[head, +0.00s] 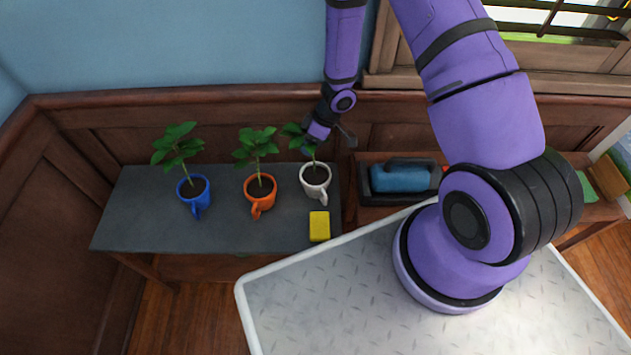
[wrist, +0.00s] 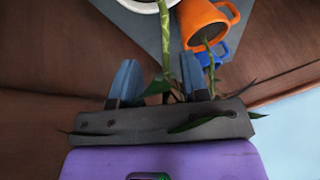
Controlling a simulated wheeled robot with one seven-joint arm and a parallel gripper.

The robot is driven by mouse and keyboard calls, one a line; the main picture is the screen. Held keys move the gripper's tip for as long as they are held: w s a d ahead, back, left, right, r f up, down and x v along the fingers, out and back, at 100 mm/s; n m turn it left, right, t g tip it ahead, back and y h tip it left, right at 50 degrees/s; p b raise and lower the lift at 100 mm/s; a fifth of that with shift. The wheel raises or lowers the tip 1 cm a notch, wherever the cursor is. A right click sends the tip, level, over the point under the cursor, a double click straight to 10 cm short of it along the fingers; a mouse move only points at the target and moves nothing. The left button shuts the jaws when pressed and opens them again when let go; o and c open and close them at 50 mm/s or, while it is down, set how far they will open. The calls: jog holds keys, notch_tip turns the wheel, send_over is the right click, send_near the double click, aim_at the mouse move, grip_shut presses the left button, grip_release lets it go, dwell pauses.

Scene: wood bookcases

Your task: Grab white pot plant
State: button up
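The white pot plant (head: 315,183) stands upright at the right end of the grey tabletop in the head view. Its white rim (wrist: 146,6) shows at the top edge of the wrist view. My gripper (wrist: 155,75) is open, with its two blue fingers on either side of the green stem. In the head view my gripper (head: 325,138) is above and behind the white pot, among the leaves. The fingers appear apart from the pot itself. Leaves cross in front of the gripper's palm in the wrist view.
An orange pot plant (head: 260,194) stands left of the white one, and a blue pot plant (head: 195,193) further left. A yellow block (head: 319,226) lies in front of the white pot. A blue object (head: 401,178) sits in a dark tray to the right. A wood-panelled wall is close behind.

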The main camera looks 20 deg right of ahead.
grip_shut()
dwell(1.3)
